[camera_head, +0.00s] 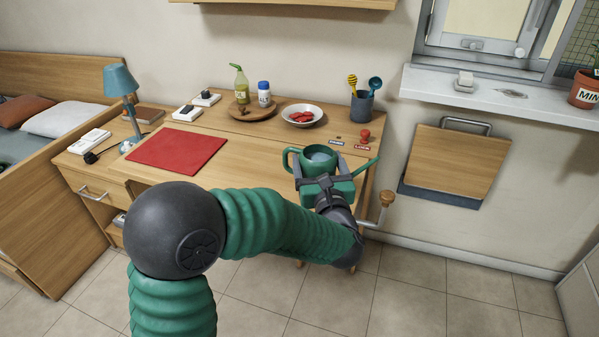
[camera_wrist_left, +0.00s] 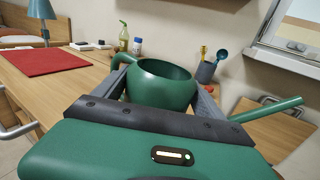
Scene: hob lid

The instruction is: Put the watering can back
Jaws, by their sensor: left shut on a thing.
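The green watering can (camera_head: 319,158) is near the right front edge of the wooden desk (camera_head: 240,150). Its handle loop is on the left and its spout points right. My left gripper (camera_head: 326,182) is shut on it. In the left wrist view the can (camera_wrist_left: 160,84) stands upright between the two dark fingers of the gripper (camera_wrist_left: 158,95), with the spout sticking out to the right. I cannot tell whether its base touches the desk, as the gripper hides it. My right gripper is not in view.
A red mat (camera_head: 178,148) lies on the desk's left. Behind are a round tray (camera_head: 240,113) with bottles, a bowl (camera_head: 301,115), a utensil cup (camera_head: 361,106) and a red stamp (camera_head: 365,136). A windowsill (camera_head: 500,95) with a pot (camera_head: 585,90) is at right, above a folded wall board (camera_head: 455,160).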

